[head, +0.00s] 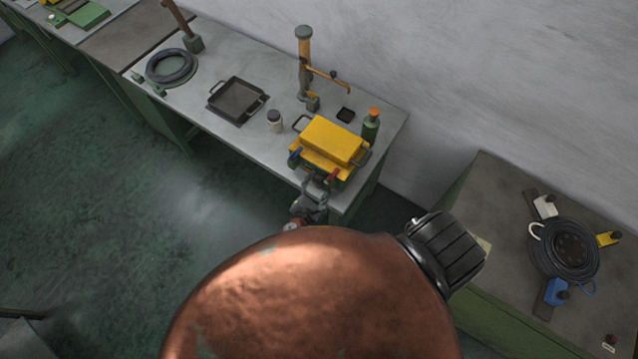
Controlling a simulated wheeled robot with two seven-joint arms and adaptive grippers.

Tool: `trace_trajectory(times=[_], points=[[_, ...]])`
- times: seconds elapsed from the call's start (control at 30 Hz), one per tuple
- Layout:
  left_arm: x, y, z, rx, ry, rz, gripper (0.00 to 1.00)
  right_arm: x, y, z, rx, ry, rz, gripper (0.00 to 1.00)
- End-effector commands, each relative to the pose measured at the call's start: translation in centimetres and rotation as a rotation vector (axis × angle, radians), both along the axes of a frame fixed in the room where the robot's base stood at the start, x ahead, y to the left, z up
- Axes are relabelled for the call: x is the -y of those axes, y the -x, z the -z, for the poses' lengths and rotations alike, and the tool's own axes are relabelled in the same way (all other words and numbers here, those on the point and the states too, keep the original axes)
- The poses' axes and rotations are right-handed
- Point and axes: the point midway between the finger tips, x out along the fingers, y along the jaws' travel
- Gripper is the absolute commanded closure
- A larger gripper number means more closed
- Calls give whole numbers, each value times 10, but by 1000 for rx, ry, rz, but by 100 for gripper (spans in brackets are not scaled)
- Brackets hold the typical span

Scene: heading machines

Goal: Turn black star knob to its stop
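I cannot clearly pick out the black star knob; at this distance the small dark parts are hard to tell apart. A yellow-topped unit (335,141) stands at the right end of the grey bench, with small blue and red parts on its front. My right gripper (311,198) seems to be the dark grey form at the front edge of this unit, seen from above and small. Whether it touches anything or is open or shut cannot be told. My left gripper is not in view.
A large copper-coloured rounded form blocks the lower middle. The grey bench (215,124) holds a black tray (238,100), a dark ring (171,66), a jar (274,121), a post with a lever (304,60) and an orange-capped bottle (371,125). A second bench (500,200) holds a black coil (565,250).

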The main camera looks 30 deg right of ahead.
Motion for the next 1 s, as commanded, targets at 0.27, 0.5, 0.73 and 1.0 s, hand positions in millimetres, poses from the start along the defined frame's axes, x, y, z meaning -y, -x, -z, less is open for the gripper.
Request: trace_trajectory(times=[0.27,0.5,0.73,1.0], points=[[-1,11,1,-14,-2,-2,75,0,0,0,0,0,0,65],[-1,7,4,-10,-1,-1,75,0,0,1,14,-5,0,73],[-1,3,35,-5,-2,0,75,1,2,9,181,-74,-1,73],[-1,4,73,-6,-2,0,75,1,2,9,383,-157,-1,73]])
